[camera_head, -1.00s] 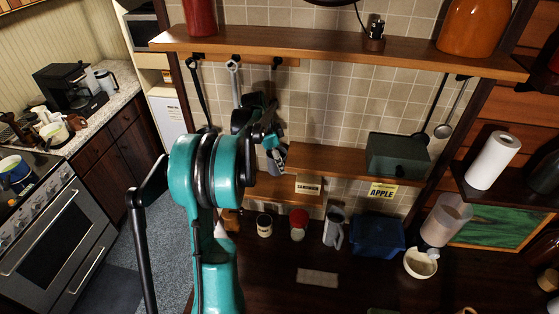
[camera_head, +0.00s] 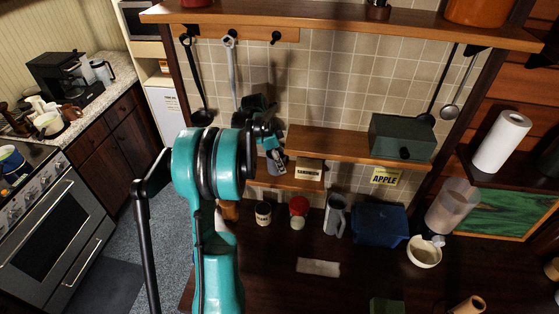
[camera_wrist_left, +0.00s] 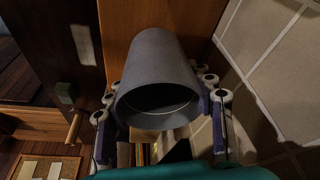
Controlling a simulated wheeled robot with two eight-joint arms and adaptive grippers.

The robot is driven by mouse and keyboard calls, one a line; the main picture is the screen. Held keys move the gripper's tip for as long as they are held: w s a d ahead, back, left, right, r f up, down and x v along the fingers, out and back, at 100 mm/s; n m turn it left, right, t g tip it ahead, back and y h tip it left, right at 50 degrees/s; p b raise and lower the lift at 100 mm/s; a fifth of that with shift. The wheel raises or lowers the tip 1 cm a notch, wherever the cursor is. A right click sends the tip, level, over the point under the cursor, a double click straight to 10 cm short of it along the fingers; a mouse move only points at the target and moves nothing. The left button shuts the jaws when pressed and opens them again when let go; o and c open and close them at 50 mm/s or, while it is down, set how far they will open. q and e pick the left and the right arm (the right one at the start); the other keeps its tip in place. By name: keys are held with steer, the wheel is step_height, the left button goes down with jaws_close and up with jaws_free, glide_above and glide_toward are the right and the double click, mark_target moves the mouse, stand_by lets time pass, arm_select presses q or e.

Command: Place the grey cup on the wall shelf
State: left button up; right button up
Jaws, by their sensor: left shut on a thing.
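My left gripper (camera_head: 272,150) is shut on the grey cup (camera_wrist_left: 160,70), with a finger on each side of it in the left wrist view. In that view the cup is tilted, its dark opening facing the camera. In the head view only a small part of the cup (camera_head: 280,160) shows behind my gripper. The wooden wall shelf (camera_head: 335,143) lies just right of the cup, and its wood (camera_wrist_left: 160,18) shows beyond the cup in the wrist view. I cannot tell whether they touch. My right gripper is not in view.
A dark green box (camera_head: 402,138) stands on the shelf's right end; the shelf's left part is clear. A lower shelf (camera_head: 280,181) and a long upper shelf (camera_head: 330,20) are near. Utensils (camera_head: 232,75) hang at left. Jars, a grey pitcher (camera_head: 335,216) and a blue bin (camera_head: 380,224) stand below.

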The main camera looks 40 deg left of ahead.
arm_select(q)
steer(key=shift+f, duration=0.25)
stand_by(0.3)
steer(key=o, duration=1.2)
steer(key=v, duration=1.2)
